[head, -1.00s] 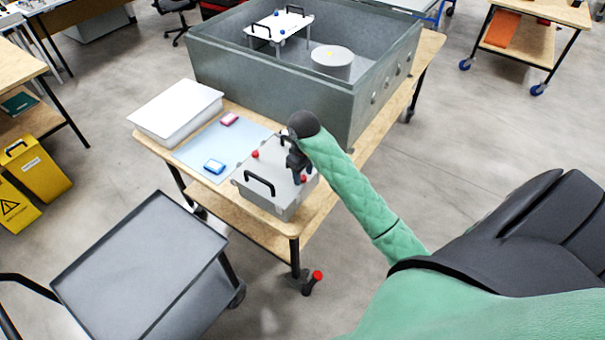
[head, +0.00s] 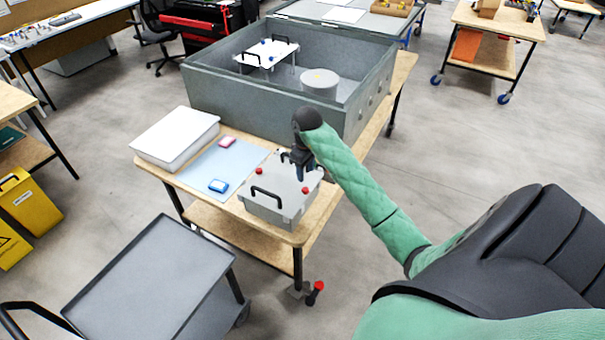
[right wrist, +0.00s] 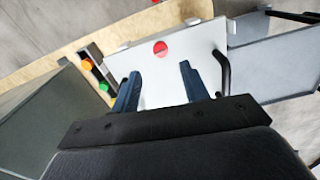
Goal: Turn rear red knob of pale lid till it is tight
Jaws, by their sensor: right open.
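The pale lid (head: 282,184) sits on a grey box on the wooden table, with a black handle (head: 267,193) at its front. Red knobs show at its left (head: 259,171) and right (head: 305,190); the area behind my gripper is partly hidden. My right gripper (head: 304,176) is above the lid, pointing down, open and empty. In the right wrist view, one red knob (right wrist: 160,48) lies beyond the gap between the open fingertips (right wrist: 160,72), apart from both fingers. I cannot tell which of the lid's knobs this is. My left gripper is out of view.
A blue mat (head: 204,176) with a pink block (head: 227,141) and a blue block (head: 218,186) lies left of the box. A white case (head: 175,137) and a large grey open housing (head: 270,107) stand behind. Orange and green buttons (right wrist: 88,64) show near the lid.

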